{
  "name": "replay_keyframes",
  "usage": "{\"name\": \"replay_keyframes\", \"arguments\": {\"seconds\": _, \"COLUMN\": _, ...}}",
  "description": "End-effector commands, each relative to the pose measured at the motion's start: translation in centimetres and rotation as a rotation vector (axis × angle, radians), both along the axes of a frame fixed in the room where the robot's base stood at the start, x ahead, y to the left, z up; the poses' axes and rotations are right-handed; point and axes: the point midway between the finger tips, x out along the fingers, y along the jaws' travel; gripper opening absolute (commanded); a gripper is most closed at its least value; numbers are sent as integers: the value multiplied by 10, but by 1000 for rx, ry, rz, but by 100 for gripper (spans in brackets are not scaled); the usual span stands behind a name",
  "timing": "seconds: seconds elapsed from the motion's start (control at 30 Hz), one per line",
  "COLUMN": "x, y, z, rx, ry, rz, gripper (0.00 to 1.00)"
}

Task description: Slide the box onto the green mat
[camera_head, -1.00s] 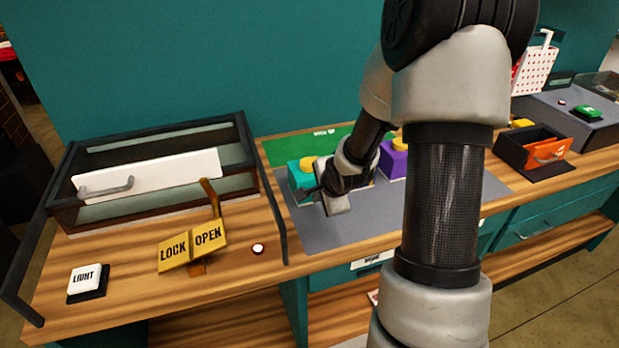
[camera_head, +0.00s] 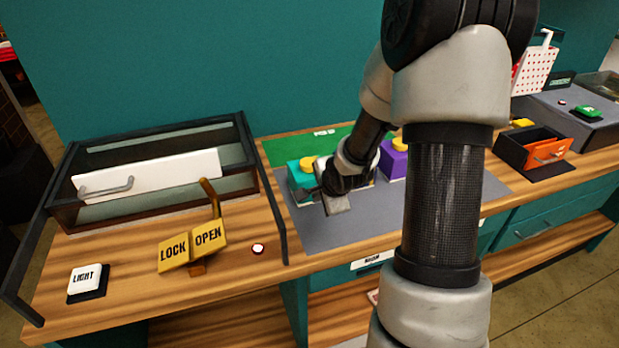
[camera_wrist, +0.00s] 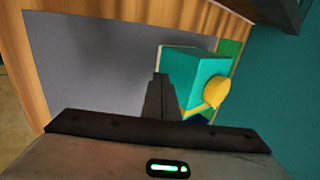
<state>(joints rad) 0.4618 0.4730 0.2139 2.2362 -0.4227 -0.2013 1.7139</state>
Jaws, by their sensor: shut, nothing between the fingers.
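A teal box (camera_head: 299,178) with a yellow knob on top stands on the left of the grey surface, just in front of the green mat (camera_head: 300,148). In the wrist view the teal box (camera_wrist: 195,75) is right of my fingers. A purple box (camera_head: 393,162) with a yellow knob stands farther right, partly behind my arm. My gripper (camera_head: 325,196) is low over the grey surface at the front right of the teal box. Its fingers (camera_wrist: 159,82) are shut and empty, close to the box's side; I cannot tell whether they touch. My arm hides the space between the boxes.
A dark-framed glass case (camera_head: 150,175) stands at the left, with a yellow LOCK/OPEN lever (camera_head: 192,249) before it. A white LIGHT button (camera_head: 86,279) is at front left. An open black box with an orange front (camera_head: 546,151) stands right. The grey surface (camera_head: 320,233) is clear in front.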

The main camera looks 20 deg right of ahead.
Motion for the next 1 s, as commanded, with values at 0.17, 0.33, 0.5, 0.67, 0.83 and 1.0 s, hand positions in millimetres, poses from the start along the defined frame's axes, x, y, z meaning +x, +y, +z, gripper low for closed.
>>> {"name": "replay_keyframes", "arguments": {"seconds": 0.17, "x": 2, "y": 0, "z": 0, "rx": 0, "ry": 0, "rz": 0, "gripper": 0}}
{"name": "replay_keyframes", "arguments": {"seconds": 0.33, "x": 10, "y": 0, "z": 0, "rx": 0, "ry": -1, "rz": 0, "gripper": 0}}
{"name": "replay_keyframes", "arguments": {"seconds": 0.5, "x": 19, "y": 0, "z": 0, "rx": 0, "ry": 0, "rz": 0, "gripper": 0}}
{"name": "replay_keyframes", "arguments": {"seconds": 0.67, "x": 27, "y": 0, "z": 0, "rx": 0, "ry": -1, "rz": 0, "gripper": 0}}
{"name": "replay_keyframes", "arguments": {"seconds": 0.83, "x": 35, "y": 0, "z": 0, "rx": 0, "ry": 0, "rz": 0, "gripper": 0}}
{"name": "replay_keyframes", "arguments": {"seconds": 1.0, "x": 40, "y": 0, "z": 0, "rx": -1, "ry": -2, "rz": 1, "gripper": 0}}
